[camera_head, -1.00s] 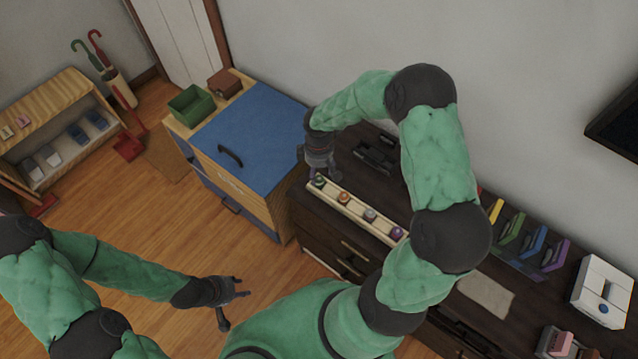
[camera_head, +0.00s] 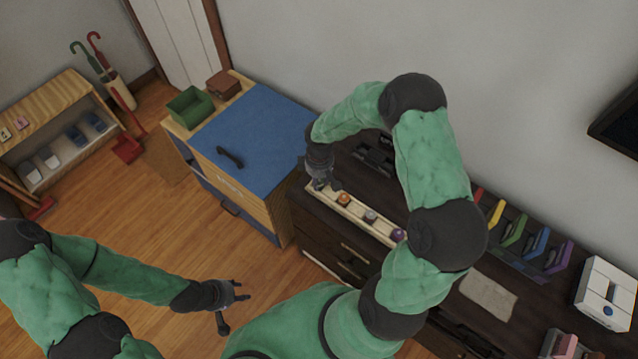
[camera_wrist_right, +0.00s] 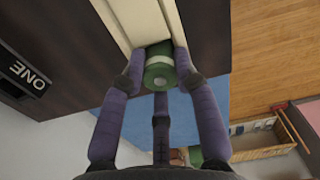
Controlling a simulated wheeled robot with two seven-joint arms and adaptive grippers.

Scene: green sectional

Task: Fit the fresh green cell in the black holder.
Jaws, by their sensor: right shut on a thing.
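The green cell (camera_wrist_right: 159,73) is between the fingers of my right gripper (camera_wrist_right: 160,80), at the end of the pale slotted rack (camera_wrist_right: 135,22). My right gripper (camera_head: 320,183) is shut on it; in the head view the gripper hides the cell. I cannot tell whether the cell is clear of the rack. The black holder (camera_head: 374,157) lies on the dark cabinet top behind the rack.
An orange cell (camera_head: 343,199), a grey cell (camera_head: 370,216) and a purple cell (camera_head: 398,234) stand in the rack. A blue-topped cabinet (camera_head: 245,140) stands to the left. Coloured upright pieces (camera_head: 534,244) and a white box (camera_head: 606,292) are at the right.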

